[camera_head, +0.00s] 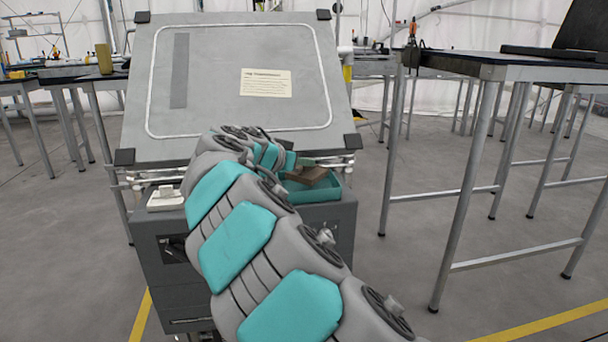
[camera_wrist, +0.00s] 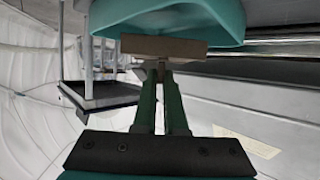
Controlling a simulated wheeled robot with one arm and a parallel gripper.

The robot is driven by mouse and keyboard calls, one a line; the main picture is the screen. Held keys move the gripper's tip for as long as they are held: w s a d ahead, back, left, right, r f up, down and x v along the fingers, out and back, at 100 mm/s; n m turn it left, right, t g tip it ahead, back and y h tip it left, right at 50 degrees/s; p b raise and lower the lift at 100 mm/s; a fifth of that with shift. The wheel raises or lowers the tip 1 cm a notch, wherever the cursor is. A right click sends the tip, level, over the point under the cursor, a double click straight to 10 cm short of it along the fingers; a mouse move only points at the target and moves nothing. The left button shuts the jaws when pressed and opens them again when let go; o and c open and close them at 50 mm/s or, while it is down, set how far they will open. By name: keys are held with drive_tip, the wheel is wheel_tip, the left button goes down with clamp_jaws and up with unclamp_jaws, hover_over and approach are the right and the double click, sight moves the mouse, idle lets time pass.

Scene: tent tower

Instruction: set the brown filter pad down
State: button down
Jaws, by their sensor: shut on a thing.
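The brown filter pad (camera_head: 311,176) shows in the head view at the teal tray (camera_head: 325,194), over its left and middle part. I cannot tell whether it touches the tray floor. My gripper (camera_head: 304,164) reaches it from the left, partly hidden by my arm. In the wrist view the green fingers of my gripper (camera_wrist: 161,75) are shut on the pad (camera_wrist: 150,47), which lies crosswise at their tips. The teal tray (camera_wrist: 215,20) is right beyond the pad there, and the view appears upside down.
The tray sits on a dark grey cabinet (camera_head: 333,222) below a large tilted grey panel (camera_head: 190,75) with a label. A small white object (camera_head: 165,198) lies on the cabinet's left side. A black-topped table (camera_head: 490,66) stands to the right, with open floor between.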

sight(299, 174)
wheel_tip(299, 174, down, 3)
drive_tip(key=shift+d, duration=0.1)
drive_tip(key=shift+f, duration=0.25)
drive_tip(key=shift+f, duration=0.25)
drive_tip(key=c, duration=1)
unclamp_jaws()
drive_tip(key=shift+r, duration=0.1)
drive_tip(key=shift+r, duration=0.15)
drive_tip(key=shift+s+a+r, duration=0.1)
drive_tip(key=shift+a, duration=0.1)
drive_tip(key=b+v, duration=0.1)
drive_tip(key=v, duration=1)
drive_tip(key=shift+s+a+r, duration=0.1)
drive_tip(key=shift+s+a, duration=0.05)
drive_tip(key=shift+s, duration=0.1)
